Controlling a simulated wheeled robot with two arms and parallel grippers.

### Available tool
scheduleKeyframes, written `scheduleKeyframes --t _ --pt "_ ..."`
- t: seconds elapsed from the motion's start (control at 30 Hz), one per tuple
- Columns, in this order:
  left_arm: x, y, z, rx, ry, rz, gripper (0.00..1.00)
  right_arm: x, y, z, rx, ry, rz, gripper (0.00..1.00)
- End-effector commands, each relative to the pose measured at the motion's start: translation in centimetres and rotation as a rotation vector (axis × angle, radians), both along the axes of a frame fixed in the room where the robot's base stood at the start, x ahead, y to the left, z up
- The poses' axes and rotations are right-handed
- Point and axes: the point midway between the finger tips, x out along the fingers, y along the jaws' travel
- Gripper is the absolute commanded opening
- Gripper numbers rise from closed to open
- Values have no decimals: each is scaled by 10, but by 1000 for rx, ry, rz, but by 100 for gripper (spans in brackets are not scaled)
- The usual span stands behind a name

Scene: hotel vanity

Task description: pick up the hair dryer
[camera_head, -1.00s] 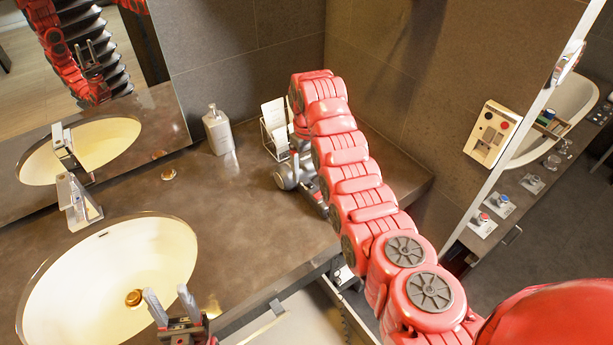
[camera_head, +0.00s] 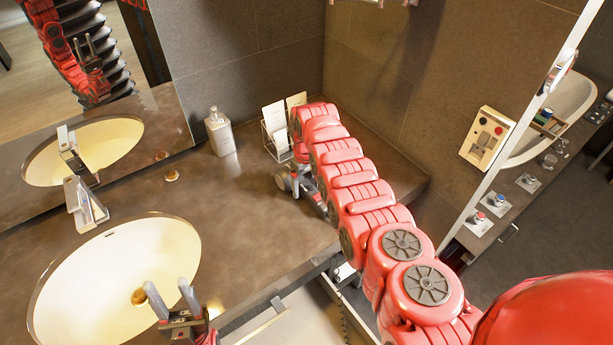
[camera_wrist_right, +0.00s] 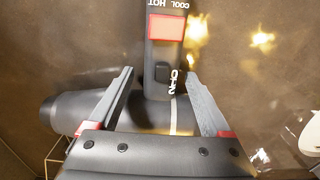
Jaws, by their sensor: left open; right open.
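The hair dryer (camera_wrist_right: 80,112) shows in the right wrist view. Its dark barrel lies across the picture, and its handle (camera_wrist_right: 165,60) points up, with a red button and "COOL HOT" lettering. My right gripper (camera_wrist_right: 158,78) is open, with one finger on each side of the handle and the barrel between the fingers and the palm. I cannot tell whether the fingers touch it. My left gripper (camera_head: 167,290) is open and empty over the front of the sink.
The sink (camera_head: 85,270) and faucet (camera_head: 85,205) are at the left. A soap bottle (camera_head: 219,132) and a wire holder with cards (camera_head: 274,128) stand at the back of the counter (camera_head: 240,215). An open drawer (camera_head: 300,320) is below the front edge. A mirror is behind.

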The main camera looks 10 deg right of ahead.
Motion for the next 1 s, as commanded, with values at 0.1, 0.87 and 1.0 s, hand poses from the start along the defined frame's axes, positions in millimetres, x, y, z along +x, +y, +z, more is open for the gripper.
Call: scheduleKeyframes --t 0.1,0.87,1.0 --pt "0 0 0 0 0 0 50 0 0 0 0 0 0 75" --pt "0 0 0 0 0 0 50 0 0 0 1 1 0 0" --pt "0 0 0 0 0 0 50 0 0 0 1 1 0 0"
